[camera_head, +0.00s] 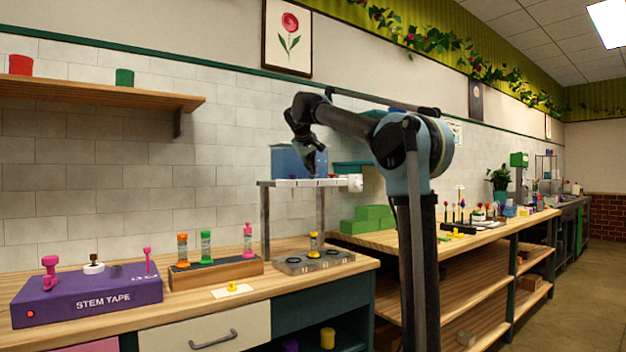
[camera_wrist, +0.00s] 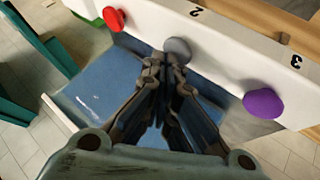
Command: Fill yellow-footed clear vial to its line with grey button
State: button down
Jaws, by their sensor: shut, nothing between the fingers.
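A small vial with yellow parts (camera_head: 314,245) stands upright on the grey base plate (camera_head: 292,266) under the dispenser shelf. Its fill level and line are too small to read. The grey button (camera_wrist: 178,49) sits on the white dispenser front between a red button (camera_wrist: 114,19) and a purple button (camera_wrist: 263,103). My gripper (camera_wrist: 165,66) is shut and empty, its fingertips right at the lower edge of the grey button. I cannot tell whether they touch it. In the head view my gripper (camera_head: 314,172) is at the dispenser shelf, above the vial.
A wooden rack (camera_head: 217,272) with orange and green vials and a pink piece stands to the left. Beyond it is the purple stem tape box (camera_head: 88,298). A yellow piece (camera_head: 232,287) lies on a white card.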

jog(key=shift+f, duration=0.25)
jog(key=shift+r, duration=0.1)
dwell(0.5)
jog(key=shift+r, duration=0.9)
jog(key=shift+r, duration=2.5)
dwell(0.7)
jog(key=shift+r, duration=1.85)
jog(key=shift+f, duration=4.4)
